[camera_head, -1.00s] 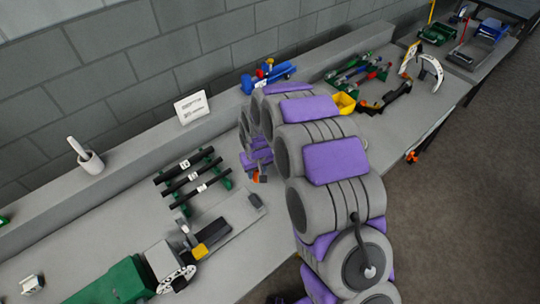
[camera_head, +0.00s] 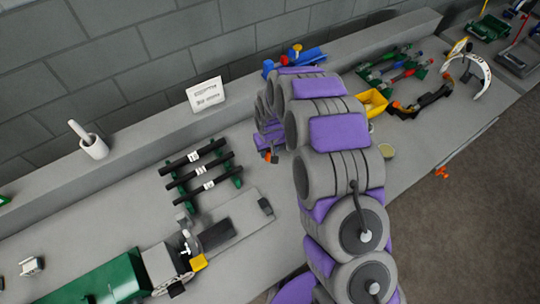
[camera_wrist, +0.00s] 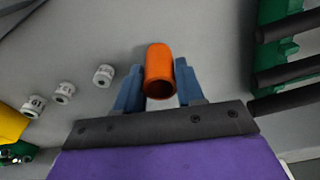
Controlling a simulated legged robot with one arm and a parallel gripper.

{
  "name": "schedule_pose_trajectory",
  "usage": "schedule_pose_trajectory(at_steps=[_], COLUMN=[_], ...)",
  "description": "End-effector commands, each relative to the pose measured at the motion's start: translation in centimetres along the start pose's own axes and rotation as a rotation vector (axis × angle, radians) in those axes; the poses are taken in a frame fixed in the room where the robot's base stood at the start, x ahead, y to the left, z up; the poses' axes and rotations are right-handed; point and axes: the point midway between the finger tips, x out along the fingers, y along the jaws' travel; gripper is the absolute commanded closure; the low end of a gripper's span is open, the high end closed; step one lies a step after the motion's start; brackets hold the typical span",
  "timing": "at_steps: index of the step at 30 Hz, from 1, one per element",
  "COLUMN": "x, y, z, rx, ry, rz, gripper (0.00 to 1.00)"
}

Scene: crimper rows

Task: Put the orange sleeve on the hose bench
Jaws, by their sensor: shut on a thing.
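My gripper (camera_head: 271,157) is shut on the orange sleeve (camera_wrist: 159,66), a short hollow tube with its open end facing the wrist camera. The blue fingers stand on either side of it. In the head view only a small orange patch (camera_head: 267,155) of the sleeve shows, with the rest hidden by my gripper. The sleeve is above the long grey bench (camera_head: 110,215), to the right of black hoses (camera_head: 200,171) on green racks. I cannot tell its exact height. The hoses also show at the right of the wrist view (camera_wrist: 290,72).
Small white marked sleeves (camera_wrist: 65,92) lie left of my gripper in the wrist view. A green and grey machine (camera_head: 118,281) stands at the front left. A white sign (camera_head: 206,94), a mortar (camera_head: 94,147) and a yellow bin (camera_head: 372,103) stand farther back.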

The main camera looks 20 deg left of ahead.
Motion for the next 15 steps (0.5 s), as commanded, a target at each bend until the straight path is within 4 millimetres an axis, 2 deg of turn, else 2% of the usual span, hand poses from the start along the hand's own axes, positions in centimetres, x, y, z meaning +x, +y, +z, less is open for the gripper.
schedule_pose_trajectory(at_steps=[9,15], x=[3.3,3.8], y=[0.4,0.0], z=[0.7,0.4], rx=[0.0,-0.001], ry=[0.006,0.005], rz=[-0.005,0.0], gripper=[0.95,0.95])
